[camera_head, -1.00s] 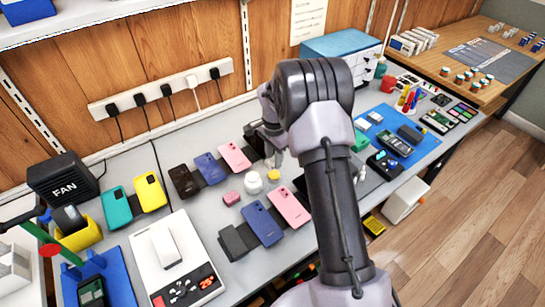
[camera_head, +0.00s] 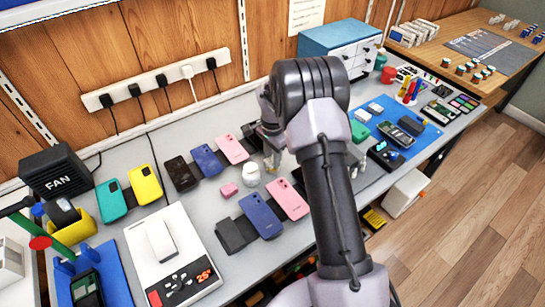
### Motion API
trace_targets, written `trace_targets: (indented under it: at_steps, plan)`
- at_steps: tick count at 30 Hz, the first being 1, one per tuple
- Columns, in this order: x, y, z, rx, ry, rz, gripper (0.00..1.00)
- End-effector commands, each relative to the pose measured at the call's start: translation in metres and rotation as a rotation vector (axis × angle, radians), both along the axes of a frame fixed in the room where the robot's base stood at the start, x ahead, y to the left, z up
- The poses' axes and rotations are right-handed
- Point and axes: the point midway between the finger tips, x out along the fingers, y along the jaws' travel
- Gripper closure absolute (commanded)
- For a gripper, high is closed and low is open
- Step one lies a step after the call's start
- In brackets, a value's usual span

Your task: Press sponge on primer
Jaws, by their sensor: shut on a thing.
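My gripper (camera_head: 271,160) is low over the grey bench, pointing down, just right of a small white round jar (camera_head: 251,176), which looks like the primer. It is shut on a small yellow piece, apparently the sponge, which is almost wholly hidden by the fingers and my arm. The jar stands upright, apart from the pink phones. A small pink block (camera_head: 229,189) lies left of the jar.
Pink (camera_head: 231,149) and blue (camera_head: 207,161) phones lie behind the jar; another blue phone (camera_head: 261,216) and a pink one (camera_head: 287,199) lie in front. A white scale (camera_head: 200,257) stands front left. My arm covers the bench to the right.

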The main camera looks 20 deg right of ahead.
Motion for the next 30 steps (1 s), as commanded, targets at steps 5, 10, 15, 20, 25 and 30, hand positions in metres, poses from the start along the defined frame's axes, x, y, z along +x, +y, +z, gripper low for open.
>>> trace_targets:
  at_steps: [5, 10, 15, 20, 25, 30]
  plan:
    - [0.0, 0.0, -0.0023, 0.0, 0.0, 0.0, 1.0]
    - [0.0, 0.0, -0.0044, 0.0, 0.0, 0.0, 1.0]
    - [0.0, 0.0, -0.0064, 0.0, 0.0, 0.0, 1.0]
    - [0.0, 0.0, -0.0083, 0.0, 0.0, 0.0, 1.0]
    - [0.0, 0.0, -0.0104, 0.0, 0.0, 0.0, 1.0]
    - [0.0, 0.0, -0.01, 0.0, 0.0, 0.0, 1.0]
